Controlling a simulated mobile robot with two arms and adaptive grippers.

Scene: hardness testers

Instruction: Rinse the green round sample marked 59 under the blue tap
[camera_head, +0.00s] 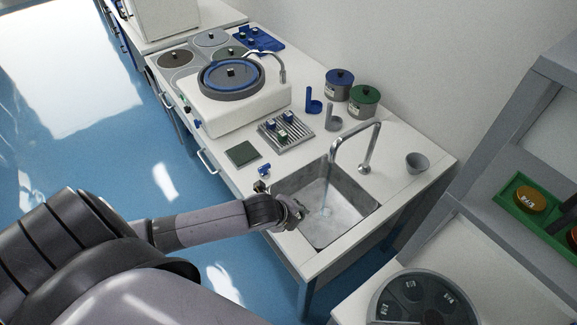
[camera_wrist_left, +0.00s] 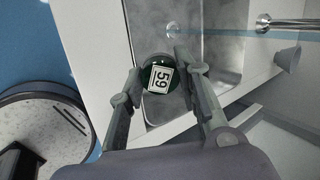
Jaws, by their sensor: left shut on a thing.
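My left gripper (camera_head: 300,210) reaches in from the left to the sink's near-left edge. In the left wrist view its two fingers (camera_wrist_left: 154,88) are shut on the green round sample (camera_wrist_left: 160,70), whose white label reads 59. The sample is hidden by the gripper in the head view. The chrome tap (camera_head: 357,140) arches over the grey sink (camera_head: 357,213); the tap also shows in the left wrist view (camera_wrist_left: 264,23). My right gripper is not in view.
A small blue-topped item (camera_head: 264,168) stands by the sink's left rim. A slotted rack (camera_head: 286,133), a dark green pad (camera_head: 243,153) and a polishing machine (camera_head: 235,100) are further back. A grey cup (camera_head: 417,162) stands to the right of the tap.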

